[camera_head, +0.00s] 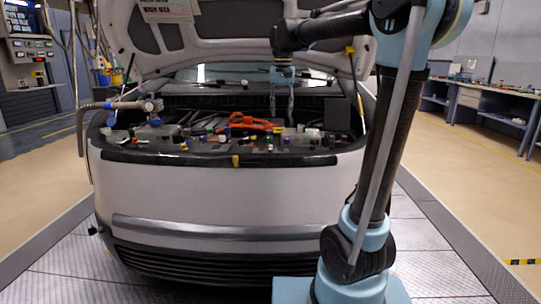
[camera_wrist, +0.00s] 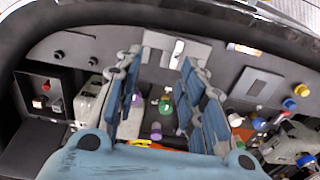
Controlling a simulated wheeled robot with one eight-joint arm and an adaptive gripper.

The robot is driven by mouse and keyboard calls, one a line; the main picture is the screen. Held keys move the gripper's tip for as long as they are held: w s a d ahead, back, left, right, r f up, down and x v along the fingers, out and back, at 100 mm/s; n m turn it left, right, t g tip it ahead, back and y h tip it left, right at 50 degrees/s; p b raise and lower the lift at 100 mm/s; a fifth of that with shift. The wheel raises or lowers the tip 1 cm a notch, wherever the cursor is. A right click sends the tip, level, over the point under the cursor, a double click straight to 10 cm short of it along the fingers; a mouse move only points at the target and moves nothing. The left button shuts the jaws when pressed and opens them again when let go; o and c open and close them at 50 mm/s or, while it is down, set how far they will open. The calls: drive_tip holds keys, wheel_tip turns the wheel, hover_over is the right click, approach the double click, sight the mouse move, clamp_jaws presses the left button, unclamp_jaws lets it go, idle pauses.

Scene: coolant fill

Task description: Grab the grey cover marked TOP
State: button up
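My gripper (camera_head: 282,108) hangs over the open engine bay in the head view, its fingers pointing down. In the wrist view its two blue-grey fingers (camera_wrist: 162,88) are spread apart, with no object held between them. No marking TOP can be read in either view, so I cannot tell for sure which part is the grey cover. A grey panel with a darker square (camera_wrist: 252,83) lies right of the fingers in the wrist view. A grey piece with a small white part (camera_wrist: 177,50) shows beyond the fingertips. My fingers and palm hide some of the bay.
The silver car (camera_head: 220,190) stands with its raised hood (camera_head: 235,45) above the bay. Orange cables (camera_head: 250,122) and several coloured caps crowd the bay. A hose with a nozzle (camera_head: 128,105) rests at the left. A workbench (camera_head: 480,97) stands far right.

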drive_tip(key=w+a+r, duration=0.2)
drive_tip(key=w+a, duration=0.1)
drive_tip(key=a, duration=0.1)
hover_over(270, 147)
drive_tip(key=f, duration=1.1)
drive_tip(key=shift+w+d+f, duration=0.2)
drive_tip(key=shift+s+a+f, duration=0.1)
drive_tip(key=shift+s+f, duration=0.05)
drive_tip(key=shift+f, duration=2.9)
clamp_jaws()
